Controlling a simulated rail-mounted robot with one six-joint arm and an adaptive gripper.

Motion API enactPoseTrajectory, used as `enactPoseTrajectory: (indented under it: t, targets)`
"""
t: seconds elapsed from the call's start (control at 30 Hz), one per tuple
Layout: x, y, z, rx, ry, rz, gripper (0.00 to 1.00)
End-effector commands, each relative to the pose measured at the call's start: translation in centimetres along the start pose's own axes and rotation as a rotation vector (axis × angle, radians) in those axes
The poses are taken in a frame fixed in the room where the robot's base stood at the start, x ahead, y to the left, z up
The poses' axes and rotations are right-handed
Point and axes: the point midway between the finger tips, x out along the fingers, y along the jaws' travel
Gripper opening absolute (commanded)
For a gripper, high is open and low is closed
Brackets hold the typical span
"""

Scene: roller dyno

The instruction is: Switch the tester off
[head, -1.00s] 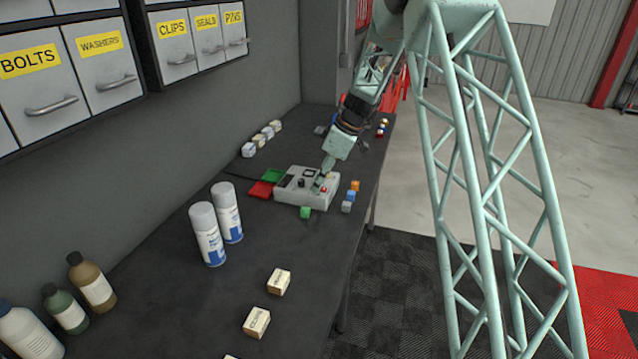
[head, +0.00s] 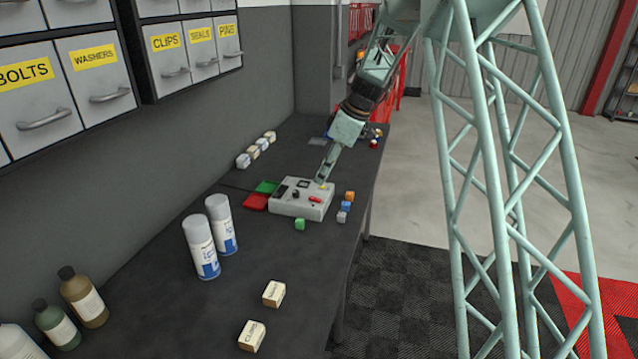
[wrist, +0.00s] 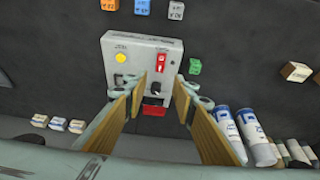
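The tester (head: 287,208) is a pale grey box on the dark bench. Its top carries a red switch (head: 315,200), a yellow button (head: 322,186), a black knob (head: 296,195) and a small dark screen. The wrist view shows the tester (wrist: 140,45) with the red switch (wrist: 161,63), yellow button (wrist: 121,57) and black knob (wrist: 155,89). My gripper (wrist: 160,92) is open and empty above the tester, its wood-coloured pads spread on either side of the knob. The switch's markings are too small to read. Contact with the tester cannot be told.
A red tray (head: 256,203) and a green tray (head: 267,186) lie left of the tester. Small cubes, orange (head: 350,196) and green (head: 300,224) among them, sit close by. Two spray cans (head: 202,247) stand nearer. Small boxes (head: 273,293) lie on the front bench.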

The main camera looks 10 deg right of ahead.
Motion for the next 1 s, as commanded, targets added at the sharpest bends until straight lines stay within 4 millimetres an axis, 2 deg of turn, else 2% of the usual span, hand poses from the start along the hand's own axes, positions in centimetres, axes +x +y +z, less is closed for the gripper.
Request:
enactPoseTrajectory:
  t: [0.1, 0.3, 0.8, 1.0]
  targets:
    - [-1.4, 0.1, -0.1, 0.0, 0.001, 0.001, 0.25]
    - [-2.6, 0.0, 0.0, 0.0, 0.0, 0.0, 0.25]
    - [-3.0, -0.1, 0.0, 0.001, 0.0, 0.0, 0.25]
    - [-3.8, -0.8, -0.2, 0.012, -0.004, 0.002, 0.25]
